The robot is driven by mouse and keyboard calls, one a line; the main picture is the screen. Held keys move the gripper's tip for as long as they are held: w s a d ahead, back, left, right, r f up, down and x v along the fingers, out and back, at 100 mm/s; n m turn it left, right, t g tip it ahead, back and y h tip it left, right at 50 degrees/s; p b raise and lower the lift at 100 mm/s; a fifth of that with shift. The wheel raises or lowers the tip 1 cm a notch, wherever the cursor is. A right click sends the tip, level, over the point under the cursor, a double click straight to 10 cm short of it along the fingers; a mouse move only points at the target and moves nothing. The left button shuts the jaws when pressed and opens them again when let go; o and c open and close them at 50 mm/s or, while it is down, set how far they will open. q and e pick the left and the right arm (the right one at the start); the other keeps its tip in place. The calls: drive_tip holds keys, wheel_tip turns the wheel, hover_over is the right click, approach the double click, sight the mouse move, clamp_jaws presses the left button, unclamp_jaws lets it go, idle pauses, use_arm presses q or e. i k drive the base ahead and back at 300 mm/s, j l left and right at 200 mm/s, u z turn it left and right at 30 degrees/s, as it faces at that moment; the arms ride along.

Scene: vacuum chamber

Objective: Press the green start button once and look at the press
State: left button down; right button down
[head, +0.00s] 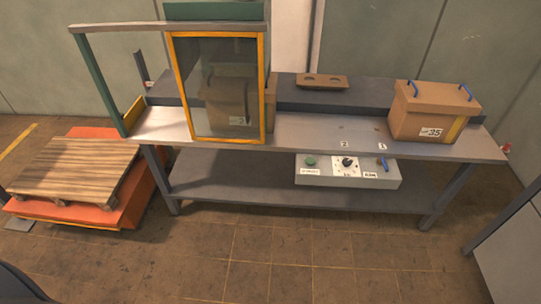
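The green button (310,161) is at the left of a pale control box (347,172) under the front edge of the workbench. A dark dial (347,161) is at the middle of the box and a blue lever or handle (383,163) at its right. The framed station on the bench, possibly the press, has a yellow-framed clear door (221,88) and a green top part (214,11). A brown box (228,98) shows through the door. Neither gripper is in view, and nothing touches the button.
A brown box with blue handles (434,110) stands on the right of the workbench (315,132). A brown block with two holes (321,81) lies at the back. A wooden pallet (72,168) rests on an orange platform (95,215) at left. The floor before the bench is clear.

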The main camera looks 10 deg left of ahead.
sight(309, 161)
drive_tip(key=i+l+u, duration=0.35)
drive_tip(key=l, duration=0.4)
drive_tip(key=l+u, duration=0.3)
drive_tip(key=l, duration=0.45)
drive_tip(key=i+l+u, duration=0.1)
drive_tip(key=l+u, duration=0.25)
drive_tip(key=l, duration=1.3)
